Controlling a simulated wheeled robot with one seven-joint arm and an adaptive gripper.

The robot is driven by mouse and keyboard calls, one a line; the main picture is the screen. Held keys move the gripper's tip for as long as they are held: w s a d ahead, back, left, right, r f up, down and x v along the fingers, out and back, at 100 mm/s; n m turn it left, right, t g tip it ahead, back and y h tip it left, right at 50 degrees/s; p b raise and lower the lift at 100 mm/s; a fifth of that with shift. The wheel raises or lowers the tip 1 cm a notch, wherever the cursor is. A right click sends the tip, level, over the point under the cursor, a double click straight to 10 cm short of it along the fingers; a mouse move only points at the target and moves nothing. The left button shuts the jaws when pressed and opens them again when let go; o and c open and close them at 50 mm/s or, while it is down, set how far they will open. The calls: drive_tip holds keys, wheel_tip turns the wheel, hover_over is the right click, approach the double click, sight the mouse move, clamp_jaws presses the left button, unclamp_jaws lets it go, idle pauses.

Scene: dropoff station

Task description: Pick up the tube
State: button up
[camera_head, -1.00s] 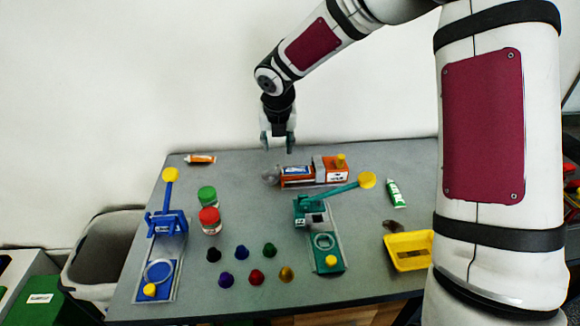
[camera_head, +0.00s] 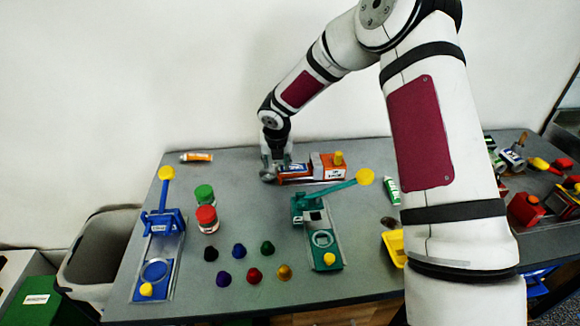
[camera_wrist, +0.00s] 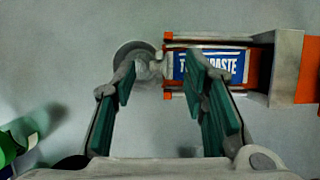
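A tube with a blue and white label reading like "TOOTHPASTE" (camera_wrist: 240,66) lies in an orange and grey holder (camera_wrist: 309,70). The holder is at the back middle of the table in the head view (camera_head: 328,171). A grey round end piece (camera_wrist: 135,57) sticks out at the holder's left. My gripper (camera_head: 276,166) is low over this left end. In the wrist view its green-padded fingers (camera_wrist: 160,75) are open, with the grey end between them; the right finger covers part of the label. I cannot tell whether either finger touches.
An orange-white tube (camera_head: 197,157) lies back left, a green-white tube (camera_head: 392,190) to the right. A blue press (camera_head: 162,222), a teal press (camera_head: 321,240), red-lidded (camera_head: 207,217) and green-lidded (camera_head: 204,194) jars and several coloured pieces stand in front. A yellow tray (camera_head: 394,247) is partly behind my arm.

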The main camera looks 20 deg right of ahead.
drive_tip(key=shift+w+f, duration=0.1)
drive_tip(key=shift+f, duration=0.15)
drive_tip(key=c, duration=0.9)
drive_tip(key=shift+c, duration=0.2)
drive_tip(key=shift+r, duration=0.15)
clamp_jaws()
drive_tip(key=shift+r, duration=0.65)
drive_tip(key=shift+s+d+r, duration=0.15)
drive_tip(key=shift+r, duration=0.4)
drive_tip(key=shift+s+d+r, duration=0.15)
drive_tip(key=shift+r, duration=0.35)
drive_tip(key=s+d+r, duration=0.1)
drive_tip(key=s+d, duration=0.7)
drive_tip(key=s, duration=0.4)
drive_tip(key=shift+s+d+r, duration=0.15)
drive_tip(key=shift+s+d, duration=0.05)
drive_tip(key=shift+d, duration=0.15)
